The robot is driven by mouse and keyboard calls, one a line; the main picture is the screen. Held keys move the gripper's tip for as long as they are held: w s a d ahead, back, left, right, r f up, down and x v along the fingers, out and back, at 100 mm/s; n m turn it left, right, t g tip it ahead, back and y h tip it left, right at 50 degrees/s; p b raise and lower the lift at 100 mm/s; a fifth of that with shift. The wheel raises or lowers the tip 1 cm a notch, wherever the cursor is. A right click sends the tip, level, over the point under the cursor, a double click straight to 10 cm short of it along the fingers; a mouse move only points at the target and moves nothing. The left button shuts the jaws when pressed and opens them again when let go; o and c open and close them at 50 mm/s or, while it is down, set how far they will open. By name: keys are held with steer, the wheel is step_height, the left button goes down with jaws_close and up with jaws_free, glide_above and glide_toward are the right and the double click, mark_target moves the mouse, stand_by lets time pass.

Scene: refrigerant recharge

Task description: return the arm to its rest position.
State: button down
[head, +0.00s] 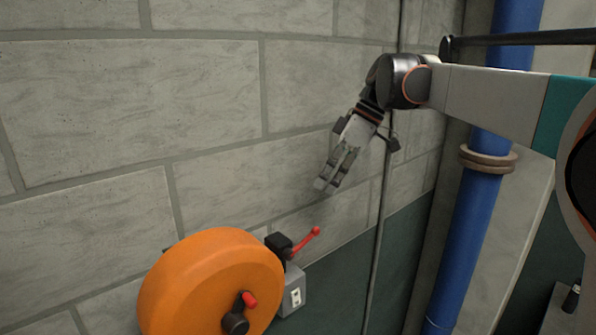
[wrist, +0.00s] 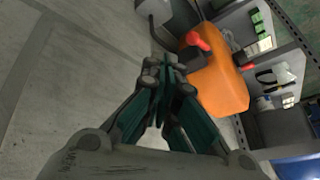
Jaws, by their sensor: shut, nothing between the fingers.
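My gripper (head: 327,185) hangs at the end of my arm in the upper right of the head view, pointing down and to the left. Its fingers are closed together with nothing between them. It is in the air, above and to the right of an orange rounded body (head: 215,280) and apart from it. The closed fingers also show in the wrist view (wrist: 165,75), with the orange body (wrist: 220,85) beyond them to the right.
A black fitting with a red lever (head: 305,242) sticks up beside the orange body, above a grey switch box (head: 293,291). A block wall (head: 140,110) stands behind. A thin conduit (head: 383,200) and a blue pipe (head: 465,230) run down at right.

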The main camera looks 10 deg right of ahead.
steer(key=s+d+f+m+t+h, duration=0.35)
steer(key=s+f+m, duration=0.45)
steer(key=s, duration=0.5)
steer(key=s+d+f+m+t+h, duration=0.2)
steer(key=s+f+m+t, duration=0.25)
steer(key=s+f, duration=0.65)
step_height(320, 180, down, 28)
steer(key=s+m+b, duration=0.1)
steer(key=b, duration=2.8)
steer(key=shift+s+f+g, duration=0.2)
steer(key=shift+s+g, duration=0.1)
steer(key=shift+g, duration=0.1)
